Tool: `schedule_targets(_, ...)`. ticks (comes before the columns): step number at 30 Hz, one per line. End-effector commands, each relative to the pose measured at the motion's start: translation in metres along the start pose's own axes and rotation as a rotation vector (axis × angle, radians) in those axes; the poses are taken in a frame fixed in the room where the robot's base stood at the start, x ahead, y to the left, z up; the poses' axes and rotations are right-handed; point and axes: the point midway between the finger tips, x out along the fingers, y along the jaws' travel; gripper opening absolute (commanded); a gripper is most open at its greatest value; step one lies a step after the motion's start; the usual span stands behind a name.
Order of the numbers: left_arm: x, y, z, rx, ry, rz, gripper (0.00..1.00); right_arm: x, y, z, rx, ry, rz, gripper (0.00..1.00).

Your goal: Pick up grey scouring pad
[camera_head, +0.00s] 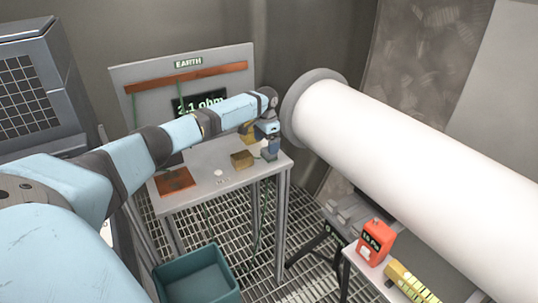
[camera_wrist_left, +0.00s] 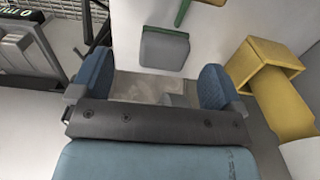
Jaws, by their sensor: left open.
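A flat, mottled grey patch that looks like the grey scouring pad (camera_wrist_left: 148,86) lies on the table between my left fingers in the left wrist view. Its near part is hidden by the gripper body. I cannot make it out in the head view, where my gripper covers that spot. My left gripper (camera_head: 269,150) is at the right end of the table. Its two blue fingers (camera_wrist_left: 157,82) are apart, one on each side of the patch, and I cannot tell whether they touch it. My right gripper is in neither view.
A grey block (camera_wrist_left: 164,48) with a green edge lies just beyond the fingers. A yellow-brown holder (camera_wrist_left: 268,85) stands right of them. The steel table (camera_head: 208,160) backs onto an EARTH panel (camera_head: 150,80). A large white cylinder (camera_head: 400,150) is close on the right; a teal bin (camera_head: 197,277) stands below.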

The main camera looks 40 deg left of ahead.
Motion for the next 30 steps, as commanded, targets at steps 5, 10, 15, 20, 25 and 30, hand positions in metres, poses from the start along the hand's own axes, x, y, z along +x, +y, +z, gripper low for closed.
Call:
schedule_targets(5,0.012,-0.002,-0.001,0.0,-0.001,0.0,0.94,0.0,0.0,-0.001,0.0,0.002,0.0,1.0)
schedule_targets(10,0.037,-0.008,-0.003,-0.001,0.0,-0.001,0.94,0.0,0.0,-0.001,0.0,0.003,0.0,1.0)
schedule_targets(15,0.055,-0.007,-0.002,0.001,0.0,0.0,0.94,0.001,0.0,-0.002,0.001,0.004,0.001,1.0)
schedule_targets(20,0.057,-0.007,-0.002,0.001,0.001,0.0,0.94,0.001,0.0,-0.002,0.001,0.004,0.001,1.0)
schedule_targets(25,0.057,-0.007,-0.002,0.001,0.001,0.0,0.75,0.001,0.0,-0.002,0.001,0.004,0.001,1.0)
schedule_targets(30,0.057,-0.007,-0.002,0.001,0.001,0.0,0.4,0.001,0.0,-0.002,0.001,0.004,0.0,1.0)
